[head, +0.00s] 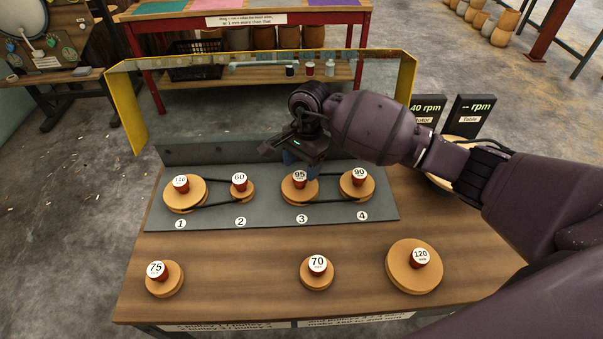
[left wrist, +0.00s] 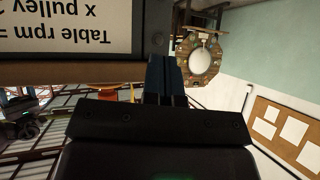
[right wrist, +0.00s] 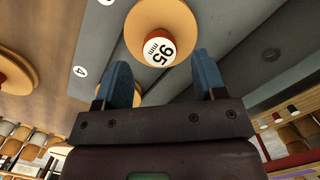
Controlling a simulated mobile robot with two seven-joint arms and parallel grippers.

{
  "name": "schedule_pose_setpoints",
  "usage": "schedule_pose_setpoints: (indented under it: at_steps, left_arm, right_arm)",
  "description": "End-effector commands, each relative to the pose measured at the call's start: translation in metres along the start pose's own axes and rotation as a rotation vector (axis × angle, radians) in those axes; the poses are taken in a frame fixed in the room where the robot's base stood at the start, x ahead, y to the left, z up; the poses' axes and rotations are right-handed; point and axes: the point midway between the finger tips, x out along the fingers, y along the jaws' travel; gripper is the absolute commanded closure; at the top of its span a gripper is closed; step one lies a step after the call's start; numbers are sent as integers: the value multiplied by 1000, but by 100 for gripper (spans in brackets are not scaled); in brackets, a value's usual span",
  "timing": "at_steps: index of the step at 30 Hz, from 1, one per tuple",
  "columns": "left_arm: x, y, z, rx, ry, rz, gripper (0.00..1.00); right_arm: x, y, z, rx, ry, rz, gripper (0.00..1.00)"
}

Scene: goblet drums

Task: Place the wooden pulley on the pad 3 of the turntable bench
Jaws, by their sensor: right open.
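The wooden pulley marked 95 (head: 299,188) sits on the grey plate above the number 3 label (head: 302,219). My right gripper (right wrist: 165,80) is open with two blue fingers, just behind and above this pulley. In the right wrist view the 95 pulley (right wrist: 165,22) lies ahead of the fingertips, with nothing gripped. In the head view the right gripper (head: 300,150) is partly hidden by its own wrist. Pulley 90 (head: 357,186) sits at pad 4, pulley 110 (head: 184,194) at pad 1, and pulley 60 (head: 240,187) at pad 2. My left gripper (left wrist: 166,75) is shut and empty.
Pulleys 75 (head: 164,279), 70 (head: 317,274) and 120 (head: 414,267) lie on the wooden front of the bench (head: 230,260). Dark belts run between pads 1 and 2 and pads 3 and 4. A yellow-edged clear guard (head: 127,110) and rpm displays (head: 470,115) stand behind.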

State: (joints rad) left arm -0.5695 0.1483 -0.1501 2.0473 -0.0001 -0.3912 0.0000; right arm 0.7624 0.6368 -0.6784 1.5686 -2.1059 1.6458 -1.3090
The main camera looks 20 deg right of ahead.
Motion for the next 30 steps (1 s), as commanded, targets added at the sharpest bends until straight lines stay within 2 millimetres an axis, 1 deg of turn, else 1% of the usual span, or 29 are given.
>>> schedule_pose_setpoints:
  at_steps: [1,3,9,12,17,22,30]
  left_arm:
    - [-3,-1,-5,-1,4,-2,100]
    - [-6,-2,-6,-3,1,-4,100]
    - [-12,-3,-4,-8,-10,-8,100]
    - [-14,-3,-4,-10,-10,-9,100]
    - [-16,-4,-3,-11,-12,-10,100]
    - [-17,-4,1,-12,-18,-11,100]
    - [-16,-4,0,-11,-16,-10,100]
  right_arm:
    - [-18,-1,0,-2,6,-6,36]
    - [-32,-1,0,-2,6,-7,36]
    - [-62,0,0,0,4,-3,36]
    - [-71,0,0,-1,2,-3,36]
    - [-77,0,0,-1,0,0,36]
    - [-77,0,0,-1,-1,1,36]
    - [-78,0,0,-1,-1,1,36]
